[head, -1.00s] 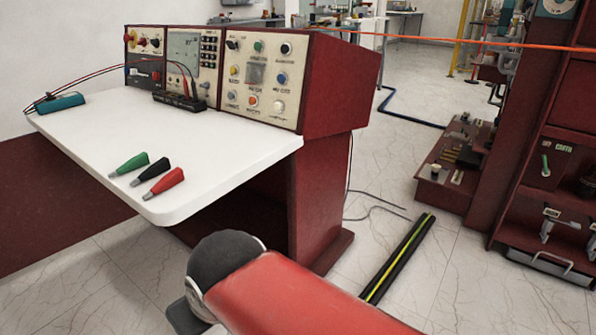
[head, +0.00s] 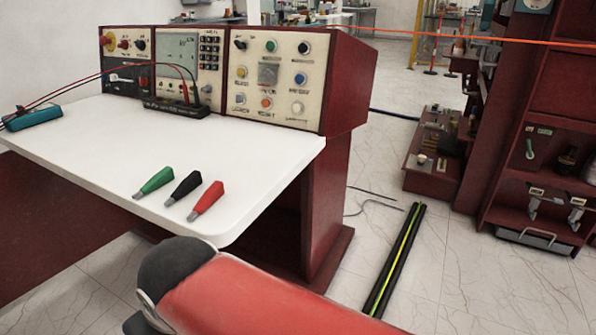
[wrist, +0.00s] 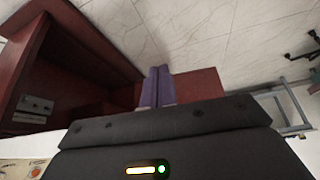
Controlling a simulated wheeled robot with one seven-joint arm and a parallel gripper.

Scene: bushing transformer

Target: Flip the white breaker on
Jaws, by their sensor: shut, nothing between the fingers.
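The cream control console (head: 275,80) stands at the back of the white worktop. Its left panel has a dark lower section with a small white part (head: 128,77), partly crossed by cables; I cannot tell if this is the white breaker or how it is set. My gripper (wrist: 157,72) shows in the wrist view as two purple fingers, shut together and empty, away from the console. It is not visible in the head view, where my red arm link covers the bottom.
Green (head: 155,181), black (head: 184,188) and red (head: 207,201) plugs lie on the worktop (head: 95,150). A teal device (head: 32,117) and a black cable block (head: 175,107) are also on it. A black-yellow floor strip (head: 396,255) lies right of the desk.

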